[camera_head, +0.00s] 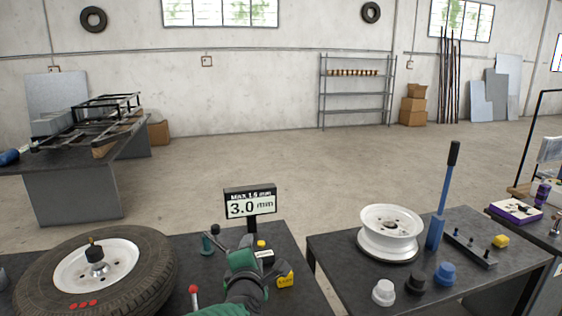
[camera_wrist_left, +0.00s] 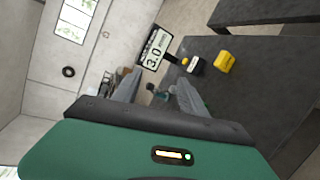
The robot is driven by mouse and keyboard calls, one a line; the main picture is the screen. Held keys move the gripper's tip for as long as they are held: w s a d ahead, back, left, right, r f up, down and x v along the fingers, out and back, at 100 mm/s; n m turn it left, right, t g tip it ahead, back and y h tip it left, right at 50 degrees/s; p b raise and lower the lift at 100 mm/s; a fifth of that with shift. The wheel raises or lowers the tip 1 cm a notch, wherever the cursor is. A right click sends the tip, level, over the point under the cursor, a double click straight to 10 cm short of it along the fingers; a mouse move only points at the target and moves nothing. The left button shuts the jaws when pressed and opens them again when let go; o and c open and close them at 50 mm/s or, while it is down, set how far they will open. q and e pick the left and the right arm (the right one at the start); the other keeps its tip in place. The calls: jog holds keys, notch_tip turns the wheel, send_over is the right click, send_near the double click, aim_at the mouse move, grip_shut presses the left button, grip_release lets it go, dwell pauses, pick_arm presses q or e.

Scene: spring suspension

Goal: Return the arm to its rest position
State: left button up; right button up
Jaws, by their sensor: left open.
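My left gripper (camera_head: 236,243) reaches over the dark middle table in the head view, in front of the display. In the left wrist view its two grey fingers (camera_wrist_left: 157,92) stand apart with nothing held between them. The display (camera_head: 250,204) reads "MAX 1.6 mm" and "3.0 mm"; it also shows ahead of the fingers in the left wrist view (camera_wrist_left: 154,48). Part of the tabletop is hidden behind my wrist. My right gripper is in neither view.
A tyre (camera_head: 150,262) lies at left with a gauge-like piece (camera_head: 95,252) on its hub. A yellow item (camera_head: 285,279), a teal item (camera_head: 206,246) and a red-tipped lever (camera_head: 193,290) surround my wrist. The right table holds a white rim (camera_head: 390,222) and blue lever (camera_head: 436,230).

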pick_arm(q)
jog(key=s+a+f+m+g+h, duration=0.1)
jog(key=s+a+f+m+g, duration=0.2)
jog(key=s+f+m, duration=0.5)
jog(key=s+a+f+m+g+h, duration=0.15)
jog(key=s+f+m+g, duration=0.25)
jog(key=s+f+m, duration=0.45)
jog(key=s+a+f+m+g+y, duration=0.1)
jog(key=s+a+f+m+g, duration=0.3)
jog(key=s, duration=0.3)
jog(key=s+a+f+m+g+y, duration=0.1)
jog(key=s+a+f+m+g, duration=0.1)
jog(key=s+a+f, duration=0.4)
notch_tip(320, 180, down, 11)
jog(key=d+b, duration=0.2)
jog(key=b, duration=0.9)
notch_tip(320, 180, up, 19)
jog(key=p, duration=1.8)
jog(key=shift+s+a+t+p, duration=0.15)
jog(key=shift+s+t+p, duration=0.15)
jog(key=shift+n, duration=0.25)
